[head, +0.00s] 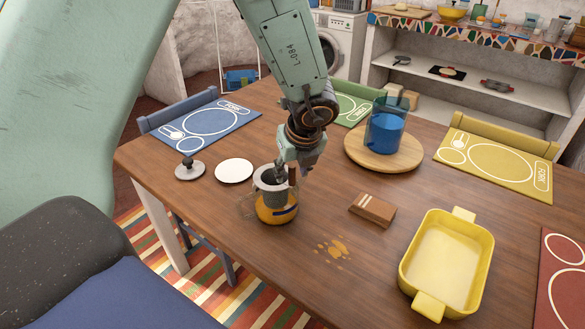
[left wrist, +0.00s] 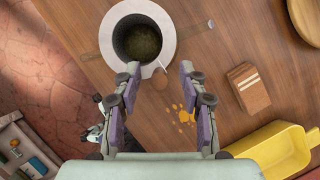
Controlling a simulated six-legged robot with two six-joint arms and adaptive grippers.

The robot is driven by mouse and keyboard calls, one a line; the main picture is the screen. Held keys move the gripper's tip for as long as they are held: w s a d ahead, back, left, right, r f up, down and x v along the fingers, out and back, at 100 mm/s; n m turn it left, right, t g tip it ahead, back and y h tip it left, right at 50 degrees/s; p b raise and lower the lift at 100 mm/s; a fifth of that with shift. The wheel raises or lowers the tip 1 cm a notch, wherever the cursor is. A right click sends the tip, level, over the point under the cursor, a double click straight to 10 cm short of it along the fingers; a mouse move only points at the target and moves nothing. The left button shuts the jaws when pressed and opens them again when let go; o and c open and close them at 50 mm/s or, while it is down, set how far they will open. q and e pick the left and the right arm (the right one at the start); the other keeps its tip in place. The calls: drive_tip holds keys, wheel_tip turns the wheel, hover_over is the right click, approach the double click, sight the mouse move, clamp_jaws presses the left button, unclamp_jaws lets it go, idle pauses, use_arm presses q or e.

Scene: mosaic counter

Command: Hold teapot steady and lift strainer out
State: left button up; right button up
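The glass teapot (head: 277,211) stands upright on the wooden table, with amber liquid in its lower part. The grey metal strainer (head: 270,180) sits in its mouth; from above in the left wrist view, the strainer (left wrist: 168,20) shows a wide pale rim and dark green leaves inside. My right gripper is not in view.
A lid with a dark knob (head: 190,170) and a white saucer (head: 234,171) lie left of the teapot. A brown block (head: 372,209), a yellow dish (head: 446,262) and a round board (head: 360,158) with a blue-filled glass vessel (head: 386,132) are to the right. Amber spill spots (head: 332,250) lie in front.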

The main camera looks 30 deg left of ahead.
use_arm(q)
drive_tip(key=shift+c, duration=0.6)
drive_tip(key=shift+a+f, duration=0.15)
drive_tip(key=shift+a, duration=0.1)
drive_tip(key=c, duration=0.5)
drive_tip(key=shift+d, duration=0.15)
clamp_jaws()
drive_tip(key=o, duration=0.6)
unclamp_jaws()
drive_tip(key=shift+o, duration=0.2)
drive_tip(key=v, duration=1.2)
